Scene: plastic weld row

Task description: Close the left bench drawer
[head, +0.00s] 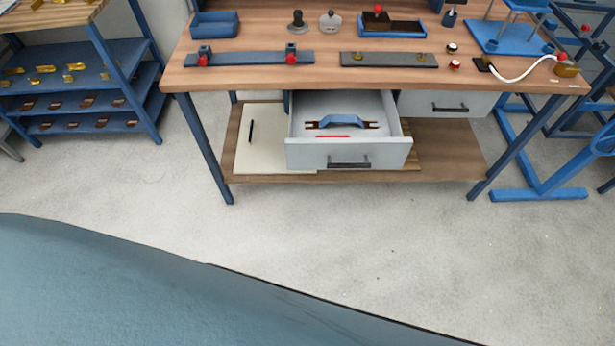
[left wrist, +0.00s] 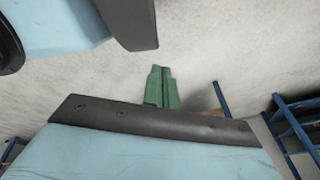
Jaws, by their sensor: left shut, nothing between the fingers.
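The left bench drawer (head: 305,158) is pulled out from under the workbench (head: 255,72) in the head view. It has a light grey front with a dark bar handle (head: 348,164). Inside lie a blue-handled tool (head: 341,121) with brown ends and a thin red item (head: 332,136). The right drawer (head: 470,101) beside it looks shut. My left gripper (left wrist: 160,72) shows only in the left wrist view, as two green fingers held together above the floor, with nothing between them. It is apart from the drawer. My right gripper is in neither view.
A lower wooden shelf (head: 445,160) lies under the drawers, with a pale panel (head: 262,155) at its left. A blue rack (head: 90,88) with small parts stands left, and a blue frame (head: 540,191) stands right. The floor (head: 330,240) before the bench is clear.

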